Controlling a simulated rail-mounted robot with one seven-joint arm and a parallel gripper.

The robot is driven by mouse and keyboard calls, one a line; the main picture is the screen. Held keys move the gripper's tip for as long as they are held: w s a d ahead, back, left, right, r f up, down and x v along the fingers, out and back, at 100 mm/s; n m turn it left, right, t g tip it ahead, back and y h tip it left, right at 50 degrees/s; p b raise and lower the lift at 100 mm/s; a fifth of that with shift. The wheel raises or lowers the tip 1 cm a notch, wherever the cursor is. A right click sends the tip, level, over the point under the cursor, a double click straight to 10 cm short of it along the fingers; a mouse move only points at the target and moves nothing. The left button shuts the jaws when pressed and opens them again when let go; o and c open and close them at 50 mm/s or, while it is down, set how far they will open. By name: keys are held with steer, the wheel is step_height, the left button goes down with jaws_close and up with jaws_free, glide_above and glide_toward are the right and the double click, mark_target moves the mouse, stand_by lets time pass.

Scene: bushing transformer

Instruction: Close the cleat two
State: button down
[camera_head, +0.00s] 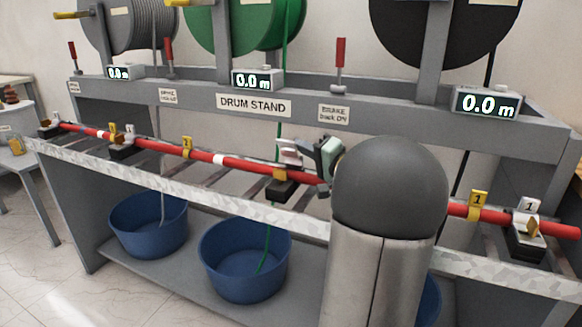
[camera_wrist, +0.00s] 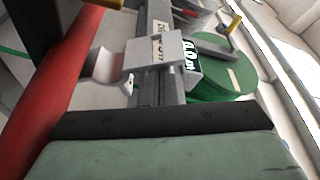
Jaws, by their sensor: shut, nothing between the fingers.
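A red cable (camera_head: 160,141) lies along the metal tray and also runs down the left side of the wrist view (camera_wrist: 60,85). The cleat beside my gripper has a dark base (camera_head: 283,190) under the cable and a white top (camera_head: 290,147). I take it for cleat two, but its number is not readable. In the wrist view, its white curved flap (camera_wrist: 155,54) stands apart from the cable, so it looks open. My gripper (camera_head: 324,158) is shut and empty, close to the right of this flap. Its pale green pad fills the bottom of the wrist view.
Another cleat (camera_head: 528,240), labelled 1, sits at the right, and others (camera_head: 121,151) sit at the left. Yellow tags (camera_head: 187,147) hang on the cable. The drum stand (camera_head: 310,106) with displays and red levers (camera_head: 340,60) rises behind. Blue buckets (camera_head: 243,262) stand below.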

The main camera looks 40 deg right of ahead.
steer(key=shift+s+a+f+n+b, duration=0.2)
steer(key=shift+f+n+b, duration=0.3)
steer(key=shift+b, duration=0.45)
steer(key=shift+a+r+n+b, duration=0.2)
steer(key=shift+n+b, duration=0.1)
steer(key=shift+b, duration=0.3)
steer(key=shift+r+t+y, duration=0.1)
steer(key=shift+t+y, duration=0.2)
